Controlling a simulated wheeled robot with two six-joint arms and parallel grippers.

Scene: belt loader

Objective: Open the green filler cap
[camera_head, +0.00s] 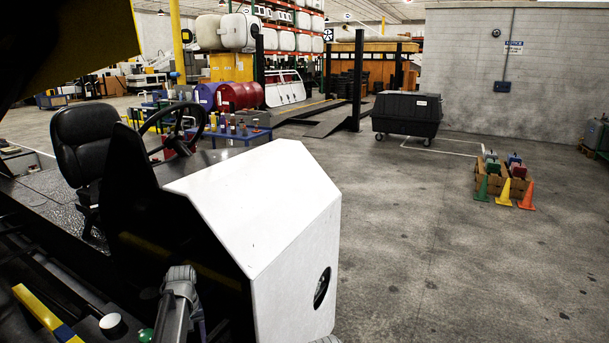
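A small round green cap (146,335) shows at the bottom edge, low on the dark side of the loader (262,205). Its lower part is cut off by the frame. A white-topped round cap (112,322) on a black base stands just left of it. A grey jointed part rises from the bottom edge just right of the green cap; it looks like part of my arm, but I cannot tell which one. I see no gripper fingertips, and nothing visible is holding the green cap.
The loader's black seat (86,140) and steering wheel (172,130) are at left. A yellow and blue bar (48,315) lies at lower left. Cones (503,192) and boxes stand at right, with a black wheeled bin (407,114) behind. The floor at right is mostly clear.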

